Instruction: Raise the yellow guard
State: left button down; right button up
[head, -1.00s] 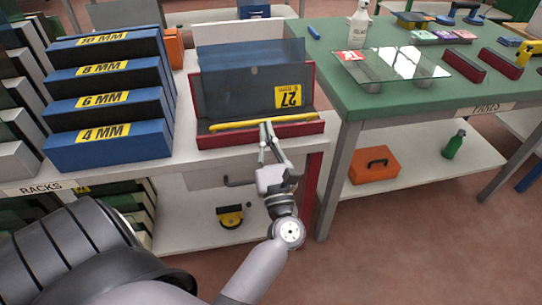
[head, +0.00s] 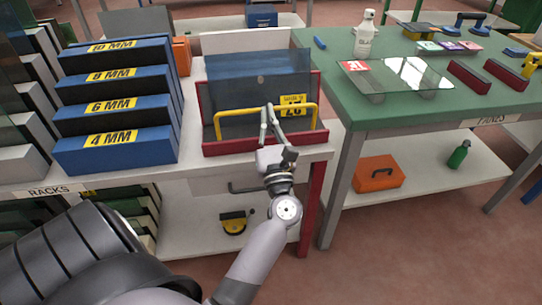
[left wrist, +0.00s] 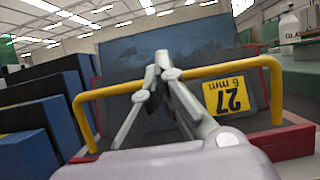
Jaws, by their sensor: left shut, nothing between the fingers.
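The yellow guard (head: 232,113) is a bent bar on the front of a red edger frame (head: 222,146). It stands partly raised, its crossbar in front of a dark glass pane (head: 237,91). In the left wrist view the guard (left wrist: 115,89) spans the picture, with both its legs running down to the red frame. My left gripper (head: 269,110) is at the middle of the crossbar, fingers shut and pointing up. Its fingertips (left wrist: 163,66) are at the bar's height; contact is hard to tell. My right gripper is not in view.
Blue boxes marked by thickness (head: 115,135) stand close on the left of the edger. A green table (head: 385,105) on the right holds a glass pane and a white bottle (head: 364,35). An orange case (head: 378,174) sits on its lower shelf.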

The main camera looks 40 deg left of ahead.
pick_arm(q)
jog(key=shift+w+a, duration=0.1)
dwell(0.6)
jog(key=v, duration=1.2)
